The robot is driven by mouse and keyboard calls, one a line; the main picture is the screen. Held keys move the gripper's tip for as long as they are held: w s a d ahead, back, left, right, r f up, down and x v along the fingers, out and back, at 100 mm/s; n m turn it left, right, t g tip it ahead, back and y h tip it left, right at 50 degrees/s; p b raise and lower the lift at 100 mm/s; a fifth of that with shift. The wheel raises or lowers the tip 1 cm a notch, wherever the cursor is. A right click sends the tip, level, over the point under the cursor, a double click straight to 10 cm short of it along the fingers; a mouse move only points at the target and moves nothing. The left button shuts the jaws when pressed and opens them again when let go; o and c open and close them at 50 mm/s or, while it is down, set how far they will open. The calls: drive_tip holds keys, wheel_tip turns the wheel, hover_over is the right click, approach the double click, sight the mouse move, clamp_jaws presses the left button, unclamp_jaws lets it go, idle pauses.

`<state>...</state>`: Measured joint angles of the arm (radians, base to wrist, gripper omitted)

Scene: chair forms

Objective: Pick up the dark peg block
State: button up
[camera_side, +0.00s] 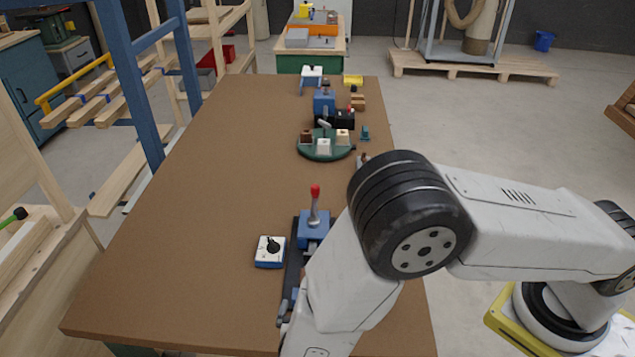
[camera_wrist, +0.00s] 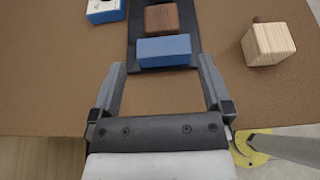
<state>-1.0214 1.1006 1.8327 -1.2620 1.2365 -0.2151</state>
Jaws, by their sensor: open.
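In the wrist view a dark brown block (camera_wrist: 168,18) sits on a black rail (camera_wrist: 135,55), just behind a blue block (camera_wrist: 164,50). I cannot tell whether a peg stands on it. Another dark brown block (camera_side: 306,136) stands on the green round plate (camera_side: 322,156) in the side view, beside a white and a tan block. A pale wooden block (camera_wrist: 268,43) with a dark knob behind its top lies right of the rail. My gripper (camera_wrist: 159,66) is open and empty, its fingertips in front of the blue block. In the side view my arm hides it.
A blue clamp (camera_side: 313,229) with a red-knobbed lever stands on the rail. A white-and-blue knob box (camera_side: 270,251) is left of it. Several small fixtures stand at the table's far end. The left side of the brown table (camera_side: 190,230) is clear.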

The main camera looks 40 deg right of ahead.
drive_tip(key=shift+x, duration=1.3)
drive_tip(key=shift+d, duration=0.1)
drive_tip(key=shift+x, duration=2.55)
drive_tip(key=shift+c, duration=0.2)
drive_tip(key=shift+r, duration=0.1)
drive_tip(key=c, duration=1.2)
drive_tip(key=shift+r, duration=0.15)
drive_tip(key=shift+r, duration=4.85)
